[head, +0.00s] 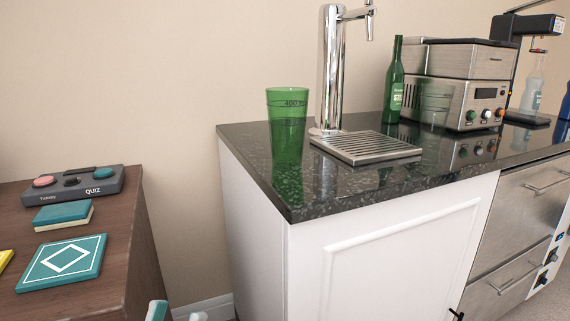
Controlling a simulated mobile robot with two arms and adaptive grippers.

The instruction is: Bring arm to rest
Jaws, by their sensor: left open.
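My left gripper (177,314) shows only at the bottom edge of the head view, with a teal finger and a pale piece beside it. It is open, with nothing visible between its fingers. It is low, in front of the gap between the brown wooden table (125,262) and the white bar cabinet (255,245). The rest of the left arm is below the frame. My right gripper is not in view.
The table bears a grey quiz buzzer box (80,187), a teal box (63,214) and a teal square card (62,262). The dark counter (300,205) bears a green cup (287,105), tap (330,70), drip tray (365,147), green bottle (394,85) and steel appliance (455,88).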

